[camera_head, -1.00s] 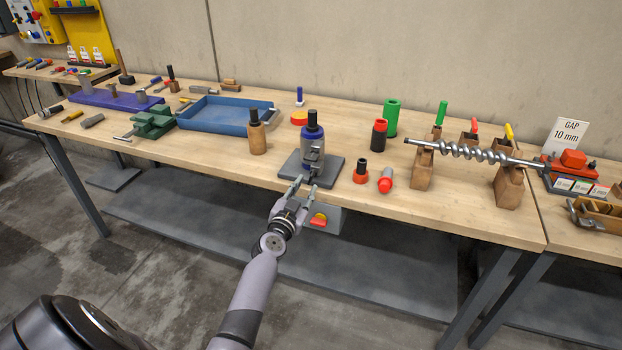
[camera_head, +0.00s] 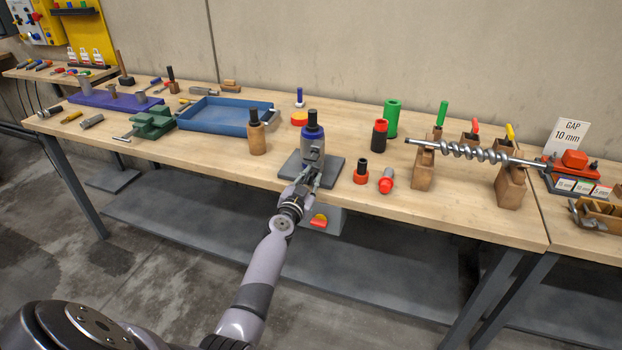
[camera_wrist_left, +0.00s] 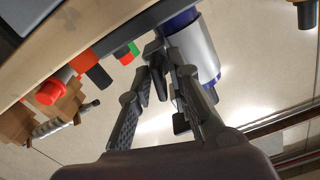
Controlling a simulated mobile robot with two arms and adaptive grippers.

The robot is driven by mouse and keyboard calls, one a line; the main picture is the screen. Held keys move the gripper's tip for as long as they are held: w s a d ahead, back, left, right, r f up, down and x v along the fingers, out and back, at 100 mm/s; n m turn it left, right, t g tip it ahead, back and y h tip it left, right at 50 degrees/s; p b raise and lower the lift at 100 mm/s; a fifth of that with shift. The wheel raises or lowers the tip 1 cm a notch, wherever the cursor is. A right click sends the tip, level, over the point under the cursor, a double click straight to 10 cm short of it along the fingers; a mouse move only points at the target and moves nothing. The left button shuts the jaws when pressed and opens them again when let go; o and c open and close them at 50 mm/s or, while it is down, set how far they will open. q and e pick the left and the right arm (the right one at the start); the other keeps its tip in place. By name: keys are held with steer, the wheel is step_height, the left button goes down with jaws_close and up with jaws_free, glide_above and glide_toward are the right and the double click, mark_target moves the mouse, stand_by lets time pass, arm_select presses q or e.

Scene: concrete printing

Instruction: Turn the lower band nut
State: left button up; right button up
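The silver cylinder with blue ends (camera_head: 313,148) stands upright on a dark grey base plate (camera_head: 332,171) near the bench's front edge. In the left wrist view, the silver cylinder (camera_wrist_left: 194,50) lies just beyond my fingers. My left gripper (camera_head: 309,180) is at the front of the cylinder's lower part. In the wrist view, the left gripper (camera_wrist_left: 167,72) has its fingers apart, tips close to the cylinder. A dark protruding part (camera_wrist_left: 181,122) shows beside the right finger. The lower band nut cannot be told clearly from the dark fingertips; contact is unclear. My right gripper is out of view.
A red-and-black piece (camera_head: 361,173) and a red-tipped piece (camera_head: 386,181) stand right of the base plate. A wooden-bodied tool (camera_head: 256,135) is on the left.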

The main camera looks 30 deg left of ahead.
arm_select(q)
jaws_close()
